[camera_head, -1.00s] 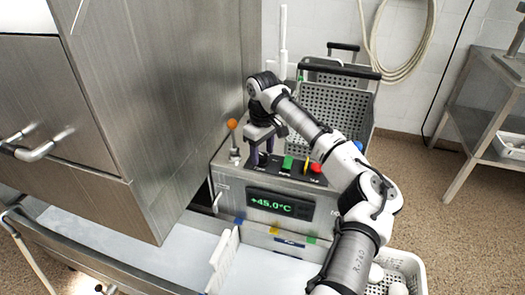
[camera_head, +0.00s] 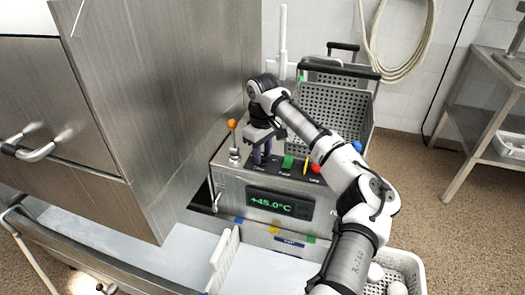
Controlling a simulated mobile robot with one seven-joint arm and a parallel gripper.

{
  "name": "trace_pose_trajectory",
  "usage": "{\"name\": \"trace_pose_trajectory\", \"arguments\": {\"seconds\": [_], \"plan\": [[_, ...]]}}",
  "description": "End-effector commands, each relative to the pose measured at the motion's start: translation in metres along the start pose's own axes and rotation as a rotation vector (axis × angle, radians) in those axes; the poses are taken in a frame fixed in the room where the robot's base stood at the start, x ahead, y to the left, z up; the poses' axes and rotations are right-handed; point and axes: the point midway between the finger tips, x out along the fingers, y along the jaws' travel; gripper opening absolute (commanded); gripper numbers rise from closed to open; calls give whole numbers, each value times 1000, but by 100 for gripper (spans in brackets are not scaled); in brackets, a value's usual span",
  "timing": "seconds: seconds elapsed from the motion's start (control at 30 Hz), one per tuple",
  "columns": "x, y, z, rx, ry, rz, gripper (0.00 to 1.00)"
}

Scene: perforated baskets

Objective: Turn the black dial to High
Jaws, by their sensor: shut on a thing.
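My gripper (camera_head: 263,157) points down at the left end of the black control panel (camera_head: 298,172) on top of the steel machine. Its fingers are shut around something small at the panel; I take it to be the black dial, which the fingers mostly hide. The dial's pointer and its setting cannot be made out. The labels on the panel are too small to read. The front display (camera_head: 280,202) shows +45.0°C in green.
A lever with an orange knob (camera_head: 232,124) stands just left of my gripper. A green button (camera_head: 288,162), a yellow stick (camera_head: 305,165) and a red knob (camera_head: 315,168) sit to the right. Perforated baskets (camera_head: 330,105) stand behind. A steel cabinet (camera_head: 150,100) rises at left.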

Motion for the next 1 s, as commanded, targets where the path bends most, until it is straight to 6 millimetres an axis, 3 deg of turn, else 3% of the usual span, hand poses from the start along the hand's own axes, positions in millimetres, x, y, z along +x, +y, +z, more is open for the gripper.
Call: {"name": "trace_pose_trajectory", "arguments": {"seconds": [0.27,1.0], "plan": [[-4,-2,-1,162,0,-7,7],[-5,-2,0,862,-4,-6,7]]}}
